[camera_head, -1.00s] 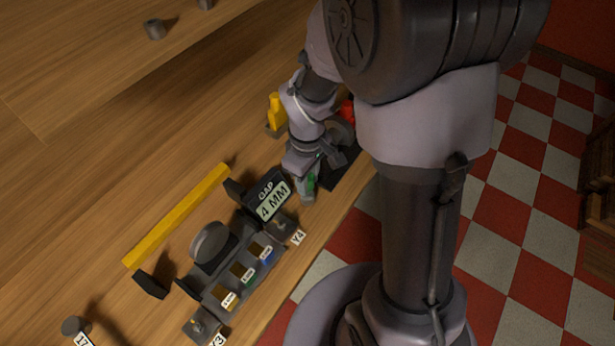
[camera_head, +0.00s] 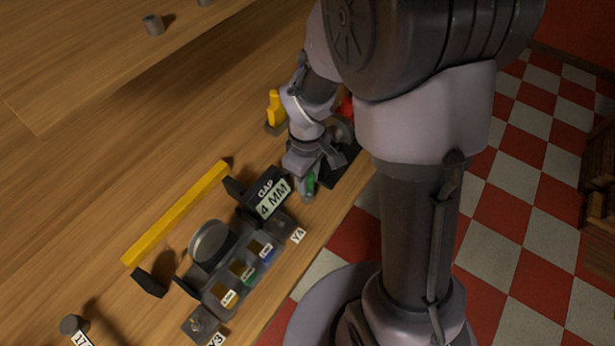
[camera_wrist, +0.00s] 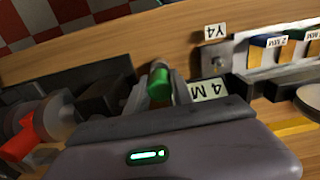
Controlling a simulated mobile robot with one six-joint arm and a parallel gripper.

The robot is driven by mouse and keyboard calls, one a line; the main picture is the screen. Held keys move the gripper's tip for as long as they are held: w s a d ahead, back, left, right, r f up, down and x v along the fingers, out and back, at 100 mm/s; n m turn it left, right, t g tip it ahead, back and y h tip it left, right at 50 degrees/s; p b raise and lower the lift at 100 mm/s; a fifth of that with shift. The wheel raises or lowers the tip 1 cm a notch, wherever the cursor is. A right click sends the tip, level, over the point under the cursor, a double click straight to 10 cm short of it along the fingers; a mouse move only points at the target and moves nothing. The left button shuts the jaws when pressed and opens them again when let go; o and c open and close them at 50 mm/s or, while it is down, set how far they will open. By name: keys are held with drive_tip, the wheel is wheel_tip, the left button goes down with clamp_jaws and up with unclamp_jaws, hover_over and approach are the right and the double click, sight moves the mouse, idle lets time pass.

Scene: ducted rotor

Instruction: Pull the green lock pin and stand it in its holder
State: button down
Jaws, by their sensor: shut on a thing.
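The green lock pin (camera_wrist: 160,82) is between the fingertips of my gripper (camera_wrist: 160,95) in the wrist view, its green top showing. In the head view a bit of its green (camera_head: 310,181) shows at my gripper (camera_head: 306,188), just right of the gap sign. My gripper is shut on it. The lower end of the pin is hidden, so I cannot tell whether it is clear of its hole. A small grey block (camera_wrist: 214,64) stands by the Y4 label, to the right of the pin in the wrist view. I cannot tell whether this block is the holder.
The "GAP 4 MM" sign (camera_head: 272,199) stands close beside my gripper. A rack of labelled gauges (camera_head: 240,274), a grey disc (camera_head: 209,241) and a yellow bar (camera_head: 176,213) lie to the left. A red part (camera_wrist: 17,143) is left of my gripper in the wrist view. The bench's front edge is near.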

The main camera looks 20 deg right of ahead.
drive_tip(key=shift+f+b, duration=1.05)
drive_tip(key=shift+f, duration=0.4)
drive_tip(key=c, duration=1)
unclamp_jaws()
drive_tip(key=shift+c, duration=0.2)
wheel_tip(320, 180, up, 18)
drive_tip(key=p, duration=0.8)
drive_tip(key=s+a+r+m+t+y+b, duration=0.1)
drive_tip(key=s+a+r+m+t, duration=0.1)
drive_tip(key=s+m, duration=0.4)
drive_tip(key=s+a+r+m+t+y+b, duration=0.1)
drive_tip(key=s+a+r+m+t, duration=0.1)
drive_tip(key=s+r+m, duration=0.3)
wheel_tip(320, 180, up, 2)
drive_tip(key=shift+s+r+m+t+b, duration=0.1)
drive_tip(key=shift+s+m+t+b, duration=0.25)
drive_tip(key=shift+s+t, duration=0.6)
